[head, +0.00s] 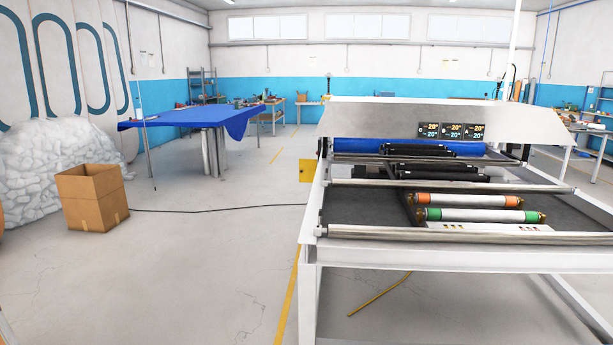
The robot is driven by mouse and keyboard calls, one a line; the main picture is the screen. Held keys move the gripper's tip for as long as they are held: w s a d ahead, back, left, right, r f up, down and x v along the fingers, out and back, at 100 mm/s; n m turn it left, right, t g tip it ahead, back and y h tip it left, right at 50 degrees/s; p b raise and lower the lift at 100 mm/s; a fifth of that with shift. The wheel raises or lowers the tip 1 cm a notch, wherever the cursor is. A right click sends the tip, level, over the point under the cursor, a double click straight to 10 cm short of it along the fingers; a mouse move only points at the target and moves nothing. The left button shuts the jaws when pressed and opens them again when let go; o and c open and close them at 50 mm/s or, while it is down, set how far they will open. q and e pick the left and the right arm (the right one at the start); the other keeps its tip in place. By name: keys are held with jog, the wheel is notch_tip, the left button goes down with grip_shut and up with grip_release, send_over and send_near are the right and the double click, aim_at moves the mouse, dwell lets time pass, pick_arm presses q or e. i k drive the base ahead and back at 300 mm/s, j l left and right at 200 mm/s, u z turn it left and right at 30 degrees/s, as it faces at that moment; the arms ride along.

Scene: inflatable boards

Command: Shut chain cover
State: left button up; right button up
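A large white machine (370,258) with rollers stands at the right of the head view. A small yellow panel (307,171) sticks out from its left side, near the hood. It looks like the chain cover, swung outward from the frame, but it is small and its hinge and what lies behind it cannot be made out. Neither of my grippers is in view.
An open cardboard box (92,200) stands on the floor at left, with a dark cable (220,208) running from it toward the machine. A blue-covered table (190,117) is farther back. The floor left of the machine is mostly clear. A yellow rod (380,293) lies under the machine.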

aim_at(308, 167)
jog(key=i+u, duration=0.35)
jog(key=i, duration=0.8)
jog(key=i+j+u, duration=0.1)
jog(key=i+u, duration=0.15)
jog(key=i, duration=0.85)
jog(key=i+l+u, duration=0.25)
jog(key=i, duration=0.85)
jog(key=i+l+z, duration=0.1)
jog(key=i+z, duration=0.15)
jog(key=i, duration=0.25)
jog(key=i+z, duration=0.3)
jog(key=i, duration=0.2)
jog(key=i+j+z, duration=0.1)
jog(key=i+z, duration=0.15)
jog(key=i, duration=0.2)
jog(key=i+j+z, duration=0.3)
jog(key=i, duration=0.2)
jog(key=i+z, duration=0.2)
jog(key=i, duration=1.65)
